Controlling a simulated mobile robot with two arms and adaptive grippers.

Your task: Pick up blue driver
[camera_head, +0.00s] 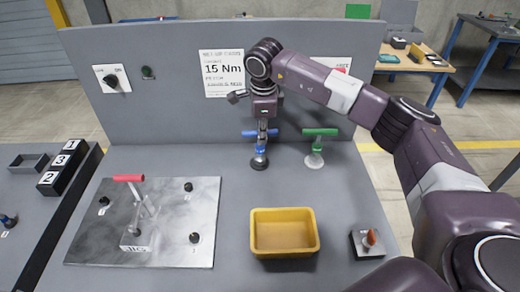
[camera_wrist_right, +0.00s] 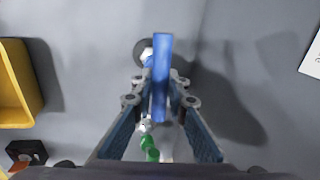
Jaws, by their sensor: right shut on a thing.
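The blue driver (camera_head: 250,134) has a T-shaped handle and stands upright over a dark round base (camera_head: 259,164) in front of the grey back panel. My right gripper (camera_head: 262,131) comes down from above and is shut on its handle. In the right wrist view, the blue handle (camera_wrist_right: 161,70) lies between the two fingers of the gripper (camera_wrist_right: 160,92). I cannot tell whether the driver is clear of its base. My left gripper is not in view.
A green T-handle driver (camera_head: 320,132) stands close by on the right. A yellow bin (camera_head: 284,253) is in front. A red-handled driver (camera_head: 129,178) stands on a metal plate (camera_head: 90,245) at left. A small box with an orange knob (camera_head: 369,240) is at front right.

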